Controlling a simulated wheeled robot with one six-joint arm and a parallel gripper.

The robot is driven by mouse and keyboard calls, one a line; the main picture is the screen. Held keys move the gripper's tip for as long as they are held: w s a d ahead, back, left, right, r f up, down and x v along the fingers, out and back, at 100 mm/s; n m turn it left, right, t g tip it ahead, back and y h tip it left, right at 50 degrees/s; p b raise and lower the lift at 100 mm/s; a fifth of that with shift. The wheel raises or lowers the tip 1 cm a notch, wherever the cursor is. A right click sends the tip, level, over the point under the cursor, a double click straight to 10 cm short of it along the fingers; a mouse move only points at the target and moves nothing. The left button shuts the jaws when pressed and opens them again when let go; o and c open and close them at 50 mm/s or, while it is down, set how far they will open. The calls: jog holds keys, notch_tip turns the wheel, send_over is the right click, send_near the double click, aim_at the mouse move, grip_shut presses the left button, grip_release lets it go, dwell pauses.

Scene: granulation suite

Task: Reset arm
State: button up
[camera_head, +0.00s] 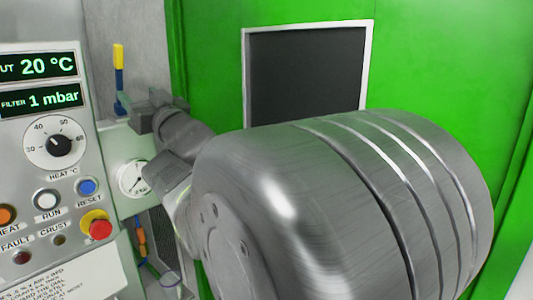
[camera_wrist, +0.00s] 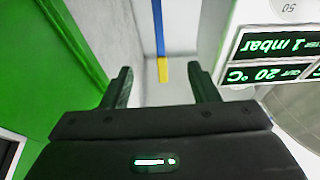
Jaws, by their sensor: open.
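My gripper (camera_wrist: 158,88) is open in the wrist view, its two dark fingers apart with nothing between them. A blue and yellow upright piece shows beyond the fingertips, in line with the gap. In the head view my gripper (camera_head: 150,115) is partly seen end-on near the control panel. My large grey arm link fills the lower right of that view and hides what is behind it.
A control panel (camera_head: 45,130) with displays, a dial, buttons and a red stop button (camera_head: 97,226) stands at left. A gauge (camera_head: 132,178) is beside it. A green wall (camera_head: 205,50) with a dark window (camera_head: 305,75) stands behind. The blue and yellow piece (camera_head: 119,80) rises behind my gripper.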

jog(key=v, duration=0.8)
jog(key=p, duration=0.4)
send_near(121, 59)
jog(key=w+a, duration=0.2)
jog(key=a, duration=0.1)
jog(key=p+x, duration=0.2)
jog(key=x, duration=0.1)
jog(key=r+p+x, duration=0.1)
jog(key=p+x, duration=0.1)
jog(key=x, duration=0.1)
jog(key=shift+w+r, duration=0.15)
jog(key=shift+w, duration=0.1)
jog(key=shift+s+d, duration=0.35)
jog(key=shift+w+a, duration=0.1)
